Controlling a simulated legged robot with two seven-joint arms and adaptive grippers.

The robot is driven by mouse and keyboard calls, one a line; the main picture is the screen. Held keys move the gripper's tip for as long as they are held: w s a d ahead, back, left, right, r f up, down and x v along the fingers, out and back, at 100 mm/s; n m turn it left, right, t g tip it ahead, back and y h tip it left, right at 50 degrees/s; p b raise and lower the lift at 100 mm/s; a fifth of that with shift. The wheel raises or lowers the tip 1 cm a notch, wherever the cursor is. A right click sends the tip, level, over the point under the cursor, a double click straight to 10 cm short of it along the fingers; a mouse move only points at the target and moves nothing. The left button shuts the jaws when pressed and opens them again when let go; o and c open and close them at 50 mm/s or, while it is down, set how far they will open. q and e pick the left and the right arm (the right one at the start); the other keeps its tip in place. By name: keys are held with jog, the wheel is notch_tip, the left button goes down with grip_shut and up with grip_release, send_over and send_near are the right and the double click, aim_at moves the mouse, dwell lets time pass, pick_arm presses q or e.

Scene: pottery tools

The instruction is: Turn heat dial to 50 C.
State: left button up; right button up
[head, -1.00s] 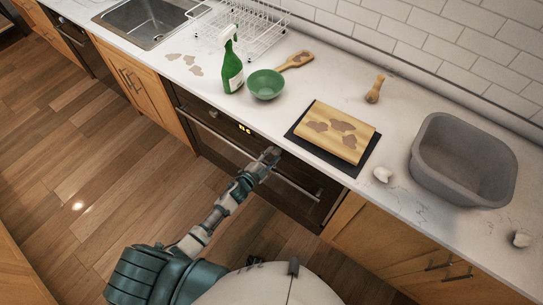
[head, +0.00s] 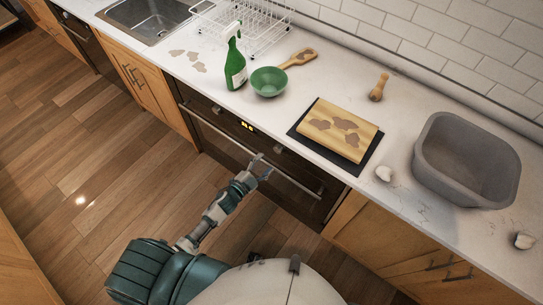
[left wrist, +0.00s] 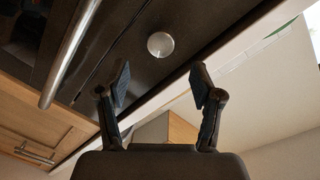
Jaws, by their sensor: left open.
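The heat dial (head: 278,149) is a small round silver knob on the dark oven's front panel, right of the lit display (head: 247,127). The display's yellow characters are too small to read. In the left wrist view the dial (left wrist: 160,45) is a plain pale disc beyond the fingertips, roughly centred between them. My left gripper (head: 262,167) is open and empty, just in front of the panel and a little below the dial. Its two spread fingers (left wrist: 160,82) do not touch the dial. My right gripper is not in view.
The oven's long bar handle (head: 296,180) runs below the panel, close to my gripper. On the counter above are a green bowl (head: 268,82), a spray bottle (head: 235,62), a wooden board (head: 318,129) on a dark mat and a grey basin (head: 437,187). The floor in front is clear.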

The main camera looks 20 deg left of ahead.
pick_arm(q)
jog(key=v, duration=0.5)
jog(key=shift+s, duration=0.15)
jog(key=s+a+f+n+g+y, duration=0.2)
jog(key=s+f, duration=0.1)
jog(key=f, duration=0.6)
jog(key=s+a+f+n+g+y, duration=0.1)
jog(key=s+a+f+n+g, duration=0.2)
jog(key=f, duration=0.5)
jog(key=s+a+f+n+g+y, duration=0.15)
jog(key=s+f, duration=0.25)
jog(key=f, duration=0.5)
jog(key=s+d+f+n+g, duration=0.1)
jog(key=s+f+g, duration=0.1)
jog(key=s+f, duration=0.3)
jog(key=s+d+f+n+g+y, duration=0.1)
jog(key=s+f, duration=0.5)
jog(key=s, duration=0.8)
jog(key=s+d+f+n+g+y, duration=0.1)
jog(key=s+f+n+g, duration=0.2)
jog(key=s, duration=0.7)
notch_tip(320, 180, down, 3)
jog(key=shift+s+r+g, duration=0.1)
jog(key=shift+s+g, duration=0.15)
jog(key=shift+g, duration=1)
jog(key=shift+d, duration=0.15)
